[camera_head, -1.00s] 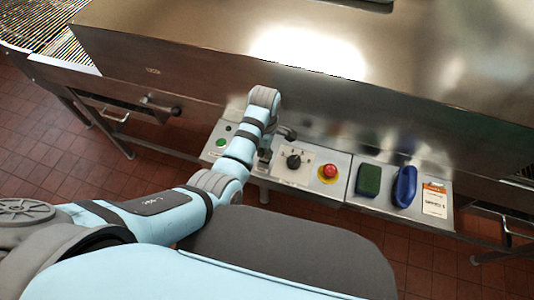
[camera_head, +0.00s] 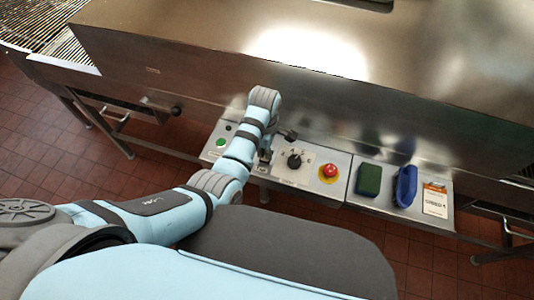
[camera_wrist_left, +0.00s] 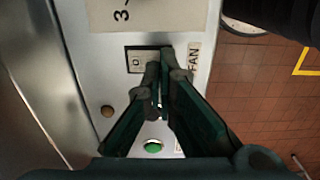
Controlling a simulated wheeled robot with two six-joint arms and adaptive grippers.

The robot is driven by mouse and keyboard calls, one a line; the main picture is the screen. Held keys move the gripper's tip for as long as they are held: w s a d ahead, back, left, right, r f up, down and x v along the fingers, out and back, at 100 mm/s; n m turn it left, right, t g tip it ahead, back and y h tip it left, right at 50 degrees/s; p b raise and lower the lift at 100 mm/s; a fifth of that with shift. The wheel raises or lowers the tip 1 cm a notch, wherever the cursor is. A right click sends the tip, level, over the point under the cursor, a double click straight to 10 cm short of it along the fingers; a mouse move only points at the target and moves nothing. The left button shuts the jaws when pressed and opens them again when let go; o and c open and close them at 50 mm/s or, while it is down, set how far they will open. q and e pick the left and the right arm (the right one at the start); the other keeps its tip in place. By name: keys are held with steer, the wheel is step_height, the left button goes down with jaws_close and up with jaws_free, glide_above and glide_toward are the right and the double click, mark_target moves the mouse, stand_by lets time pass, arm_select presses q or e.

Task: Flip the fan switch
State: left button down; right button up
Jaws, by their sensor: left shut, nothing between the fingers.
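The fan switch (camera_wrist_left: 134,62) shows in the left wrist view as a small plate with a "0" mark, partly covered by my fingers. A white label reading FAN (camera_wrist_left: 193,57) lies beside it on the steel panel. My left gripper (camera_wrist_left: 164,68) is shut and empty, with its fingertips over the switch. I cannot tell whether they touch it. In the head view my left gripper (camera_head: 266,154) is low over the panel, left of the black knob, and the arm hides part of the switch area. My right gripper is not in view.
The panel also carries a green button (camera_head: 221,142), a black knob (camera_head: 294,161) and a red emergency button (camera_head: 330,171). To the right lie a green sponge (camera_head: 369,180), a blue object (camera_head: 405,186) and a card (camera_head: 435,199). A steel machine wall rises behind.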

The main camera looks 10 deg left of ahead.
arm_select(q)
steer(key=shift+f+b, duration=0.55)
steer(key=shift+f, duration=0.35)
steer(key=shift+r, duration=0.1)
step_height(320, 180, up, 7)
steer(key=p, duration=0.7)
steer(key=shift+p, duration=0.3)
